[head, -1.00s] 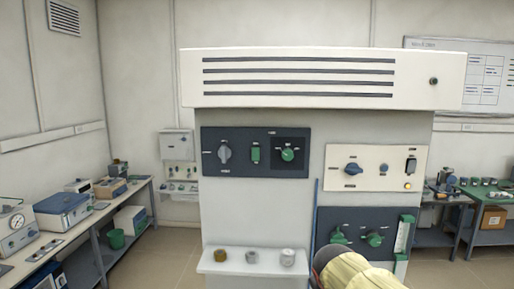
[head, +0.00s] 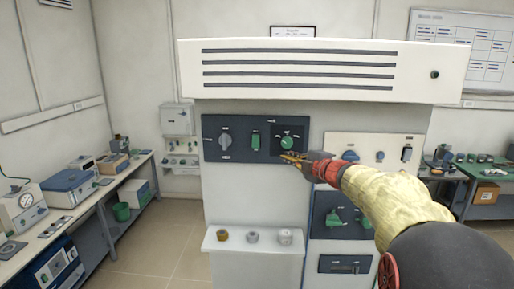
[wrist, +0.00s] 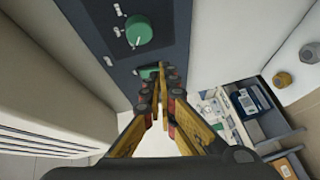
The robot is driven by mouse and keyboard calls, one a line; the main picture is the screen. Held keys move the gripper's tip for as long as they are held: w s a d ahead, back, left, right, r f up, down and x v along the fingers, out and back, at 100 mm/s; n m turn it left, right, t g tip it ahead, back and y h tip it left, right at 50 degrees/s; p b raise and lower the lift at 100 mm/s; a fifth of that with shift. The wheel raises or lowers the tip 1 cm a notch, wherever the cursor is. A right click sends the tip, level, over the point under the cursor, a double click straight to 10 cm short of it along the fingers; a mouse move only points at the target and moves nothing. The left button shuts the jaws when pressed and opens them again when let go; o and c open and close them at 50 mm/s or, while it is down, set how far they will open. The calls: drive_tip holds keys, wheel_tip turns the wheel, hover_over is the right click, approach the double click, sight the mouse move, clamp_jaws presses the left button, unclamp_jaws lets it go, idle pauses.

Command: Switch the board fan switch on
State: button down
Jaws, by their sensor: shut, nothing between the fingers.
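The upper dark panel (head: 240,153) carries a grey knob (head: 225,138), a green rocker switch (head: 256,142) and a green round knob (head: 288,144). The labels are too small to read, so I cannot tell which switch is named for the fan. My gripper (head: 293,158) is shut and empty, in front of the panel's lower right, just below the green knob in the head view. In the wrist view, my gripper (wrist: 161,72) points at the green rocker (wrist: 148,72) and partly hides it. The green knob (wrist: 139,30) lies above; contact cannot be told.
A white panel (head: 335,139) to the right has a blue knob (head: 350,155), a blue button (head: 380,155) and a black switch (head: 407,153). A lower dark panel (head: 320,225) holds green knobs. A shelf (head: 235,245) with small knobs juts out below.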

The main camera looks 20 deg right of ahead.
sight(257, 148)
drive_tip(key=a+r+n+y, duration=0.1)
drive_tip(key=a+n+y, duration=0.2)
drive_tip(key=a, duration=0.2)
drive_tip(key=shift+s+a+r+n+y, duration=0.3)
drive_tip(key=shift+s+a+r+y, duration=0.05)
drive_tip(key=shift+s+y, duration=0.1)
drive_tip(key=shift+w+h, duration=0.1)
drive_tip(key=shift+h, duration=0.15)
drive_tip(key=p+x, duration=0.1)
drive_tip(key=x, duration=0.3)
drive_tip(key=d+p+x, duration=0.1)
drive_tip(key=x, duration=0.3)
drive_tip(key=d+p+x, duration=0.1)
drive_tip(key=p+x, duration=0.1)
drive_tip(key=x, duration=0.2)
drive_tip(key=shift+w+f, duration=0.15)
drive_tip(key=shift+w, duration=0.1)
drive_tip(key=shift+w+d+f, duration=0.1)
drive_tip(key=shift+w+d, duration=0.05)
drive_tip(key=shift+w, duration=0.3)
drive_tip(key=shift+f, duration=0.15)
